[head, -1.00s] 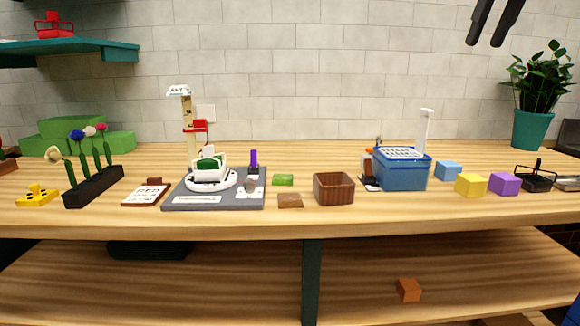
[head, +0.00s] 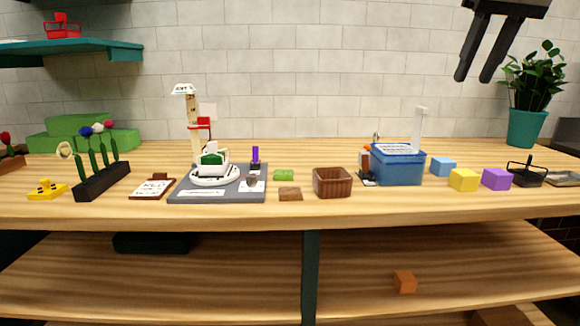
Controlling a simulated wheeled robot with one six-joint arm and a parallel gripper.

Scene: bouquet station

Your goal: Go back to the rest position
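My gripper (head: 474,80) hangs at the top right of the head view, high above the counter and in front of the tiled wall. Its two dark fingers point down and stand apart with a gap between them. Nothing shows between the fingers. It touches nothing. The rest of my arm is mostly out of the picture.
The wooden counter (head: 300,210) holds a grey board (head: 215,196), a brown basket (head: 332,183), a blue bin (head: 400,170), a yellow cube (head: 464,179), a purple cube (head: 497,179) and a flower rack (head: 103,182). A potted plant (head: 526,125) stands right of my gripper.

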